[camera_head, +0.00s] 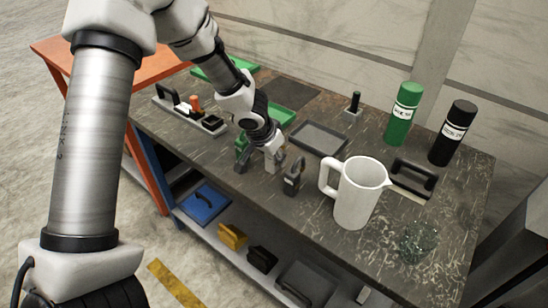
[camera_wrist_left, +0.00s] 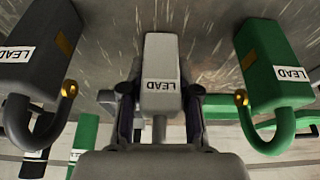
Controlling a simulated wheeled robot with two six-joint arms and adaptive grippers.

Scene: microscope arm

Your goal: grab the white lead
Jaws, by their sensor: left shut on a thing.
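The white lead (camera_wrist_left: 160,62) is a pale block labelled LEAD, seen in the middle of the left wrist view. My left gripper (camera_wrist_left: 161,108) has a finger on each side of it and is shut on it. In the head view the left gripper (camera_head: 268,158) is low at the bench top, and its fingers largely hide the white lead. A green lead (camera_head: 241,148) stands to its left and a dark grey lead (camera_head: 293,178) to its right. The wrist view shows the dark lead (camera_wrist_left: 38,55) at left and the green lead (camera_wrist_left: 272,65) at right, both with hooks. My right gripper is not in view.
Green (camera_head: 403,115) and black (camera_head: 453,133) bottles stand behind. A grey tray (camera_head: 318,138) lies beyond the gripper. A rack (camera_head: 190,112) is at left.

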